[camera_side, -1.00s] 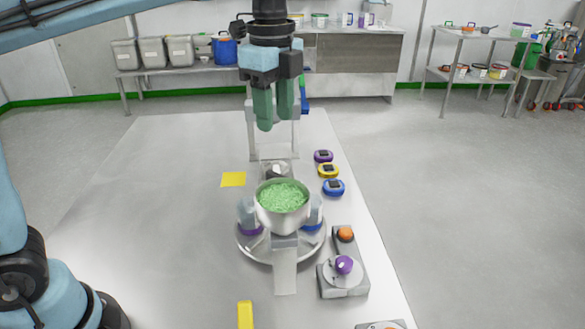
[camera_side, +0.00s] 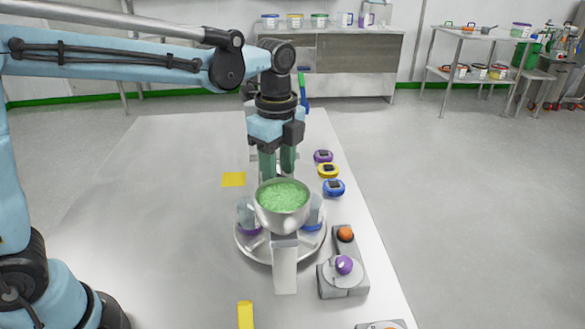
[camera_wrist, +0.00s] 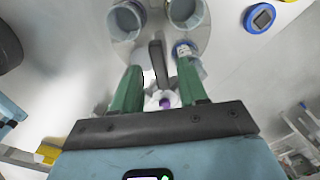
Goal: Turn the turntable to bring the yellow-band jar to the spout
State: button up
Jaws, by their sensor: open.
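The round grey turntable (camera_side: 250,252) stands on the table under a metal bowl of green granules (camera_side: 283,196). A jar with a purple band (camera_side: 250,230) is at its left and a jar with a blue band (camera_side: 312,226) at its right. I cannot make out a yellow-band jar or the spout's outlet. My gripper (camera_side: 277,174) is open, its green fingers pointing down just behind the bowl, their tips partly hidden. In the wrist view the open fingers (camera_wrist: 158,66) flank a dark upright bar (camera_wrist: 157,62), with jars (camera_wrist: 125,20) beyond; I cannot tell whether they touch it.
Purple (camera_side: 323,156), yellow (camera_side: 328,170) and blue (camera_side: 333,187) round devices sit along the right table edge. A grey box with an orange button and purple knob (camera_side: 343,265) is at front right. A yellow square (camera_side: 233,179) lies left. The table's left side is clear.

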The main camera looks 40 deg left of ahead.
jog(key=shift+f, duration=0.45)
grip_shut()
